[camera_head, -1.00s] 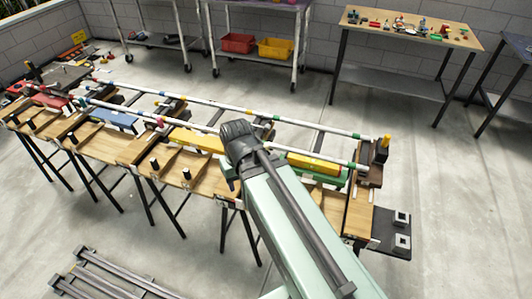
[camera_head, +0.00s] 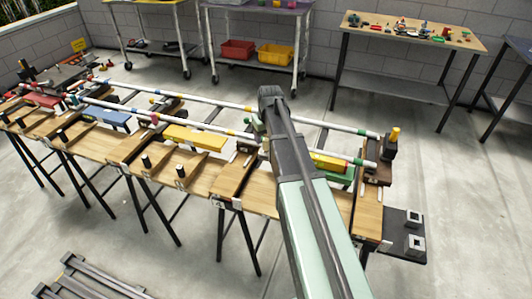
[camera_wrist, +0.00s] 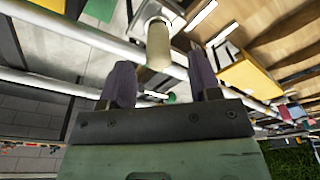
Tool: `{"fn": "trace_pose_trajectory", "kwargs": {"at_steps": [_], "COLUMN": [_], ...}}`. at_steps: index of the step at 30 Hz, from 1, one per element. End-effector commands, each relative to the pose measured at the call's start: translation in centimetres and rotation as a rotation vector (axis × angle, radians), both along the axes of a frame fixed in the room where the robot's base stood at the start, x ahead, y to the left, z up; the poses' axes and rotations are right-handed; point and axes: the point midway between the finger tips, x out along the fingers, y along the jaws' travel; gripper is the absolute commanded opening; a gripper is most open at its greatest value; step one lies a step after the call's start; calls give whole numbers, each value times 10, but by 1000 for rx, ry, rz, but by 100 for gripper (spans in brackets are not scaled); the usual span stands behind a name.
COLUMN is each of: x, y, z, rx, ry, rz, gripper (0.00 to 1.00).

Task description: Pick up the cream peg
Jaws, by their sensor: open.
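The cream peg (camera_wrist: 159,44) shows in the wrist view, just beyond my fingertips and roughly midway between them. It is a short pale cylinder, and its far end sits near a grey-white part. My gripper (camera_wrist: 161,72) is open, with one dark finger on each side of the peg's line. I cannot tell whether the fingertips overlap the peg in depth. No contact shows.
A long white rail (camera_wrist: 75,40) crosses close to my left finger. A yellow block (camera_wrist: 247,80) lies to the right in the wrist view. In the head view, wooden benches (camera_head: 262,192) carry two banded rails, coloured blocks and black posts. A yellow-topped post (camera_head: 395,134) stands at the right end.

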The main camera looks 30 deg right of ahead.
Motion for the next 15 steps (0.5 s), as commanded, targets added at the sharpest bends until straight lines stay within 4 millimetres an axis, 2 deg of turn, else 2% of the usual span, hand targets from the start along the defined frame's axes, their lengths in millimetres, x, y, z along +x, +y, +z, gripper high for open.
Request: {"fn": "trace_pose_trajectory", "kwargs": {"at_steps": [7, 9, 15], "x": [3, 4, 4], "y": [-1, -1, -1], "z": [-49, -54, -49], "rx": [0, 0, 0], "ry": [0, 0, 0], "rz": [0, 0, 0], "gripper": [57, 57, 57]}}
